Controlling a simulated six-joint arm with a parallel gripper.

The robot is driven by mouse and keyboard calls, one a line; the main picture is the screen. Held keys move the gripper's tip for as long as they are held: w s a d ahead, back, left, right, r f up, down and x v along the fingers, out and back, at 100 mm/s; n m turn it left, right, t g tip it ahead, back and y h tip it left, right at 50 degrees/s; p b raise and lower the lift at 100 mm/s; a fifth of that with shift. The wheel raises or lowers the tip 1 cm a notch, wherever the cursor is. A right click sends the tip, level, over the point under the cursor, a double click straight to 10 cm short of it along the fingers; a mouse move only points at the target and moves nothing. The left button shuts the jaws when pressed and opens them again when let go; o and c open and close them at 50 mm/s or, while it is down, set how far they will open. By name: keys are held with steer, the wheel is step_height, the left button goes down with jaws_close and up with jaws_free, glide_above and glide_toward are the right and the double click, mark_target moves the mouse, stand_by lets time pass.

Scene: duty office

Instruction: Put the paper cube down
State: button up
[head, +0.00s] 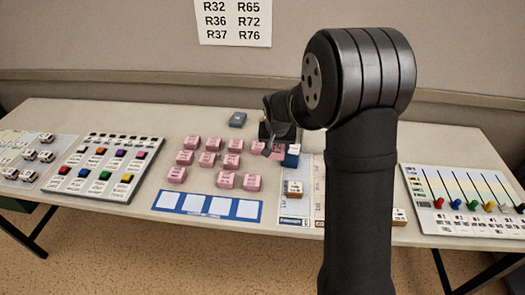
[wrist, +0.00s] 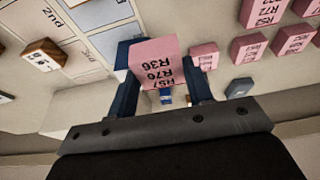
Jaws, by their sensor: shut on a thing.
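My gripper (wrist: 160,75) is shut on a pink paper cube (wrist: 155,50), with one dark blue finger on each side. The cube's face reads R36, R76 and R57 upside down in the wrist view. In the head view my gripper (head: 277,142) is at the right end of the pink cubes, with the held cube partly hidden by it. I cannot tell whether the held cube touches the table. Another pink cube (wrist: 204,56) stands close beside the right finger in the wrist view.
Several pink cubes (head: 227,180) stand left of my gripper. A blue strip with white squares (head: 207,206) lies in front of them. A grey-blue block (head: 237,119) stands behind. A ranked sheet (head: 297,205) holds a wooden block (head: 294,188). Button and slider panels (head: 110,165) (head: 460,200) flank the table.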

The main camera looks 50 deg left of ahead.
steer(key=w+d+r+m, duration=0.1)
steer(key=w+d+r, duration=0.4)
steer(key=w, duration=0.3)
steer(key=w+d+r+m+h, duration=0.1)
steer(key=w+d+r+m, duration=0.1)
steer(key=w+d+r, duration=0.45)
steer(key=w+d+r+m, duration=0.1)
steer(key=w+d+r, duration=0.25)
steer(key=w, duration=0.65)
steer(key=shift+t, duration=0.4)
steer(key=a+f, duration=0.2)
steer(key=a, duration=0.1)
steer(key=s+a+f, duration=0.1)
steer(key=a+f, duration=0.2)
steer(key=a, duration=0.1)
steer(key=s+a+f, duration=0.1)
steer(key=a+f, duration=0.1)
steer(key=a, duration=0.1)
steer(key=shift+s+a+f, duration=0.15)
steer(key=shift+a, duration=0.25)
steer(key=shift+m, duration=0.3)
steer(key=shift+f, duration=2)
steer(key=shift+f, duration=0.1)
steer(key=o, duration=1)
